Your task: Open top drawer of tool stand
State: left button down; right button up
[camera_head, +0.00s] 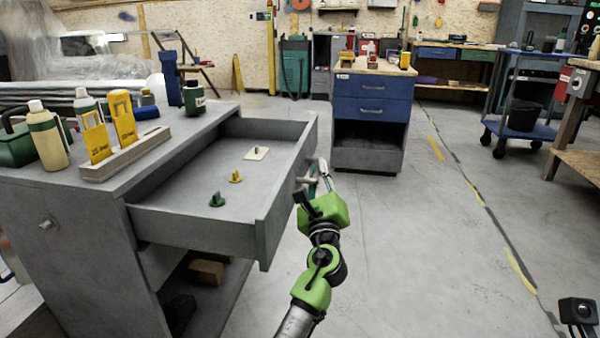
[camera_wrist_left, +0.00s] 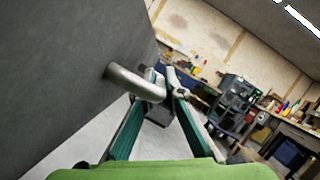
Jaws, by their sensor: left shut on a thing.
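The grey tool stand (camera_head: 75,235) stands at the left in the head view. Its top drawer (camera_head: 190,228) is pulled far out, and its inside shows. My left gripper (camera_head: 318,176) is at the drawer's front face and shut on the drawer handle (camera_head: 306,180). In the left wrist view the metal handle (camera_wrist_left: 135,82) sticks out from the grey drawer front (camera_wrist_left: 70,70) and runs to the fingertips of my left gripper (camera_wrist_left: 165,85). The fingers partly hide the handle's end.
In the drawer sit a green piece (camera_head: 217,200), a yellow piece (camera_head: 236,177) and a pale piece (camera_head: 257,153). Bottles and yellow holders stand on the stand's top. A blue drawer cabinet (camera_head: 372,98) stands behind. The floor (camera_head: 440,240) to the right is clear.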

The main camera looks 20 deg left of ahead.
pick_arm(q)
jog(key=shift+w+d+f, duration=0.1)
jog(key=shift+w+d, duration=0.05)
jog(key=shift+d, duration=0.5)
jog(key=c, duration=2.1)
grip_release()
jog(key=shift+c, duration=0.2)
jog(key=v, duration=1.2)
